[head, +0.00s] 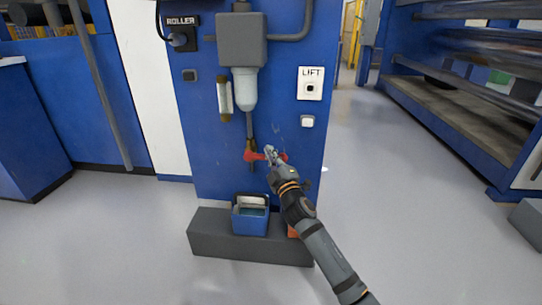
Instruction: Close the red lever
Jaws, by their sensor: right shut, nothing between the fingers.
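The red lever (251,156) sits on a vertical pipe on the blue machine panel, below a grey box and a pale filter bowl. It looks roughly level, with red showing on both sides of my right gripper. My right gripper (268,152) is shut and is in front of the lever, covering its middle. I cannot tell whether the fingers touch it. My left gripper is not in view.
A blue container (250,216) stands on a grey ledge (209,235) below the lever. A white LIFT button plate (311,84) is on the panel's right. A blue roller rack (460,120) stands at right. The grey floor between is clear.

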